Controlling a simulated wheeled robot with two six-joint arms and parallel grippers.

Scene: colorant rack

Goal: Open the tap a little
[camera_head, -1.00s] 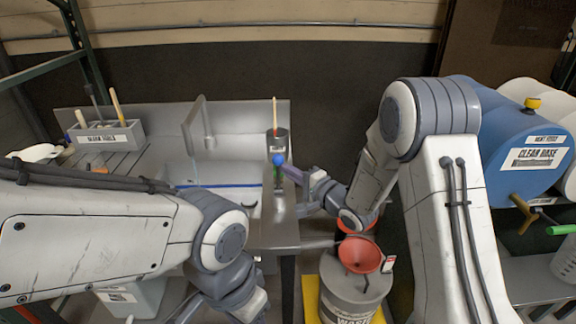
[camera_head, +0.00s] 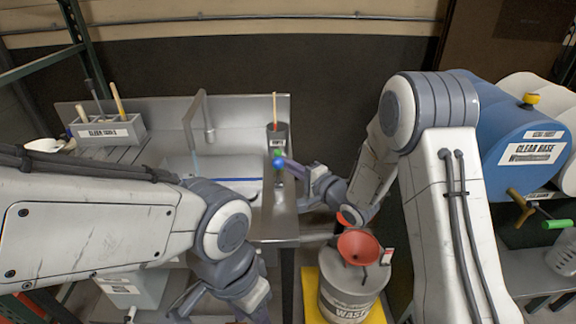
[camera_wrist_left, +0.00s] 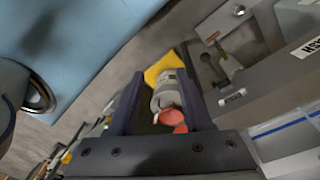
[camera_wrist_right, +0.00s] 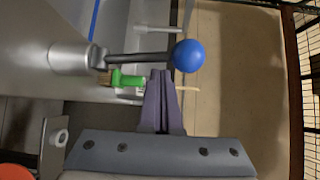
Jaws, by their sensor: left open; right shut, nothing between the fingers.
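The tap's bent grey spout (camera_head: 197,118) stands over the sink (camera_head: 225,168) in the head view. A faint pale streak shows under the spout, perhaps water. The tap's dark lever (camera_wrist_right: 138,58) ends in a blue ball (camera_wrist_right: 187,56); the ball also shows in the head view (camera_head: 278,165). My right gripper (camera_wrist_right: 161,76) is shut and empty, its fingertips close beside the lever and ball; contact is unclear. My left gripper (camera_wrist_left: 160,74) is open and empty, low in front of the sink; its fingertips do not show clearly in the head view.
A green-handled brush (camera_wrist_right: 128,78) lies close to the lever, near a dark cup (camera_head: 277,138). A waste drum (camera_head: 347,296) with a red funnel (camera_head: 359,246) stands below my right arm. A tool holder (camera_head: 108,131) is at the left; a blue drum (camera_head: 515,140) is at the right.

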